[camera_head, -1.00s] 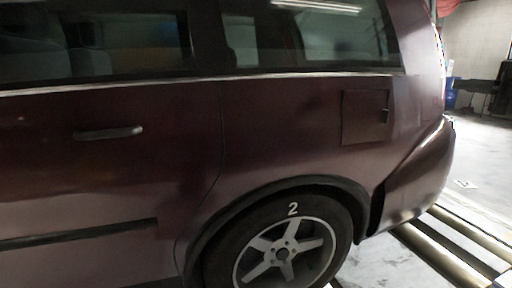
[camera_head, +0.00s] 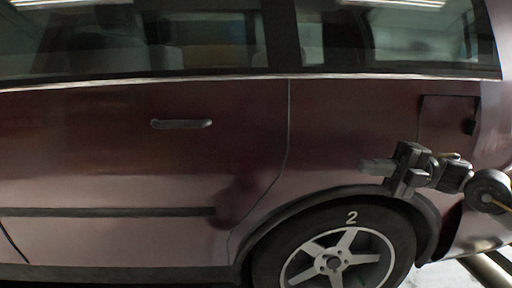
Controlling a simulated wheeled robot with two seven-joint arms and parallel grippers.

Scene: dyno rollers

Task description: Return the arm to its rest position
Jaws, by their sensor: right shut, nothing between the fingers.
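My right gripper (camera_head: 377,167) shows at the right of the head view, its arm coming in from the right edge. Its fingers point left and are shut with nothing between them. It is in front of the car's rear side, above the rear wheel (camera_head: 338,262) marked "2" and below and left of the fuel flap (camera_head: 447,120). I cannot tell how far it is from the car body. My left gripper is not in view.
A dark red car (camera_head: 120,150) fills most of the view, with a door handle (camera_head: 181,124) at the left of middle. Roller bars (camera_head: 487,270) show on the floor at the lower right corner.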

